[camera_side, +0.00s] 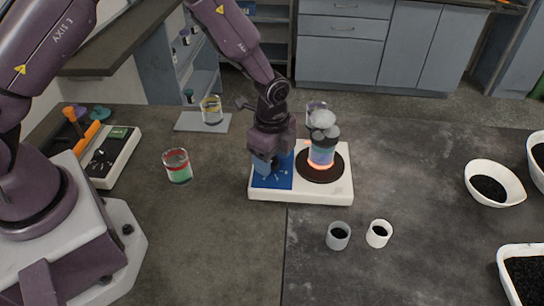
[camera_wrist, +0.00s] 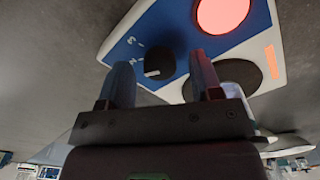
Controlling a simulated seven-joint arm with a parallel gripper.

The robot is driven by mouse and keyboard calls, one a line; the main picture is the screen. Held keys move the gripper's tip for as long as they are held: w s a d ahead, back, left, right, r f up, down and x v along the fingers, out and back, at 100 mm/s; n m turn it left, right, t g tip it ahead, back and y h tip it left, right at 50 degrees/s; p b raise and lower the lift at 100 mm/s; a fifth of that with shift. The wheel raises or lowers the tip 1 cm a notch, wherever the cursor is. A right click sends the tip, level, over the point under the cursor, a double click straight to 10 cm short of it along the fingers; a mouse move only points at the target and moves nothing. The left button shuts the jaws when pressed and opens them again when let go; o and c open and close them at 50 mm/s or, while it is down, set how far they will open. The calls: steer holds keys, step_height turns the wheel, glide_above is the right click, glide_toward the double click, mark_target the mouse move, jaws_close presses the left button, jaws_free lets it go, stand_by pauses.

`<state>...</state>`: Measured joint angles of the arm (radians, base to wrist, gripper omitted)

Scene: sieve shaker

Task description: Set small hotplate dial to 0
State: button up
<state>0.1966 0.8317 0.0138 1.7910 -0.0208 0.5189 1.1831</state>
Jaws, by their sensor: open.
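The small hotplate (camera_side: 325,198) is a white slab with a blue control panel (camera_side: 272,182) at its left. Its round plate glows orange under a beaker (camera_side: 322,155) with a grey puff above. My gripper (camera_side: 268,166) points down over the blue panel and hides part of it. In the wrist view, a dark round dial (camera_wrist: 156,63) with a white mark shows between the open fingers of my gripper (camera_wrist: 160,62). Numbers are printed beside it on the blue. Whether the fingers touch the dial I cannot tell. A red disc (camera_wrist: 222,13) and a dark disc (camera_wrist: 237,73) lie right of it.
Glass vessels stand near: one with red and green (camera_side: 177,167) to the left, one with yellow (camera_side: 211,110) on a grey plate behind. Two small cups (camera_side: 338,236) (camera_side: 379,233) stand in front. Another device (camera_side: 108,157) sits far left. White bowls (camera_side: 494,187) stand right.

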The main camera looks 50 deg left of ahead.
steer(key=shift+f, duration=0.3)
steer(key=c, duration=0.9)
